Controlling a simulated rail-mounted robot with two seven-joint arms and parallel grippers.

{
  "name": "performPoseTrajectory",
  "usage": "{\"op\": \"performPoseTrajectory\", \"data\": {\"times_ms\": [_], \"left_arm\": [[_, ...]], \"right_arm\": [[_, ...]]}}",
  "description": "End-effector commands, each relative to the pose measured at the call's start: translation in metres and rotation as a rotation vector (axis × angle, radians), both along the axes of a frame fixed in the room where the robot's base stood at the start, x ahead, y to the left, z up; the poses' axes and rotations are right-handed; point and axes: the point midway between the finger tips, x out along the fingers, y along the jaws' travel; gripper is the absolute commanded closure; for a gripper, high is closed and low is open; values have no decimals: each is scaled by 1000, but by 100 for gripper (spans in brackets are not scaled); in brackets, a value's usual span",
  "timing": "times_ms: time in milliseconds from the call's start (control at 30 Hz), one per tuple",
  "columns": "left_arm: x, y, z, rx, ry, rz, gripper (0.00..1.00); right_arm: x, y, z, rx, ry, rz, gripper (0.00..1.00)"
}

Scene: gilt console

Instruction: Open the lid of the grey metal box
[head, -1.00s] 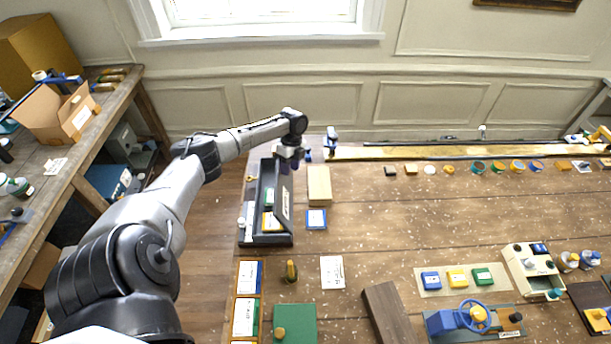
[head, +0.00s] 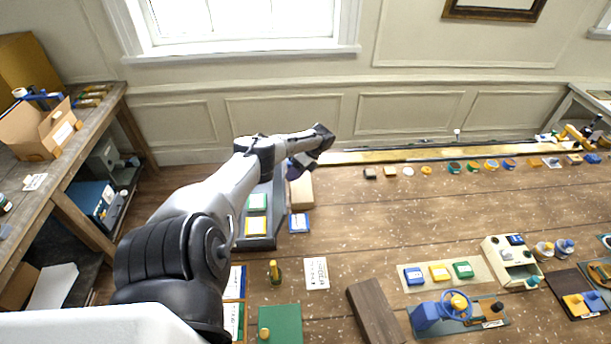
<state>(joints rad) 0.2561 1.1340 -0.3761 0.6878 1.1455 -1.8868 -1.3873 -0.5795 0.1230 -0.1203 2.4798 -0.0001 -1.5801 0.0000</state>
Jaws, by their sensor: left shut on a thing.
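The grey metal box (head: 262,242) stands at the left end of the table. Its lid (head: 279,202) is raised along the right side and looks close to upright. The inside shows, with a green-edged card (head: 257,202) and a yellow-edged card (head: 256,226). My left gripper (head: 298,166) is at the far right corner of the box, shut on the lid; my own wrist partly hides the fingertips and the contact. My forearm covers the box's left side. My right gripper is not in view.
A pale wooden block (head: 301,191) and a blue-edged card (head: 299,222) lie just right of the lid. A brass peg (head: 275,271) and a white card (head: 316,273) are nearer. The table's middle is clear.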

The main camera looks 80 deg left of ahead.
Motion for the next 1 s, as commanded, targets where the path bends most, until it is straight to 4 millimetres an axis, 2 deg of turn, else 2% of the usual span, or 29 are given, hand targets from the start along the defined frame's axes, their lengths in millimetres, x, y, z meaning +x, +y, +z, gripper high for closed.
{"op": "performPoseTrajectory", "data": {"times_ms": [33, 433, 467, 500, 667, 1000], "left_arm": [[-8, 1, -15, 10, 12, -12, 100], [-10, 1, -15, 10, 18, -9, 100], [-10, 1, -15, 10, 18, -9, 63], [-10, 2, -15, 11, 18, -8, 59], [-9, 1, -14, 10, 17, -7, 44], [-8, 1, -11, 9, 12, -4, 44]], "right_arm": [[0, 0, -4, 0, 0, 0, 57], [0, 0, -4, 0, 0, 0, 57], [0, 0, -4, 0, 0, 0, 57], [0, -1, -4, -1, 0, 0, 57], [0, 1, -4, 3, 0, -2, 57], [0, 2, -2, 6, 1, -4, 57]]}}
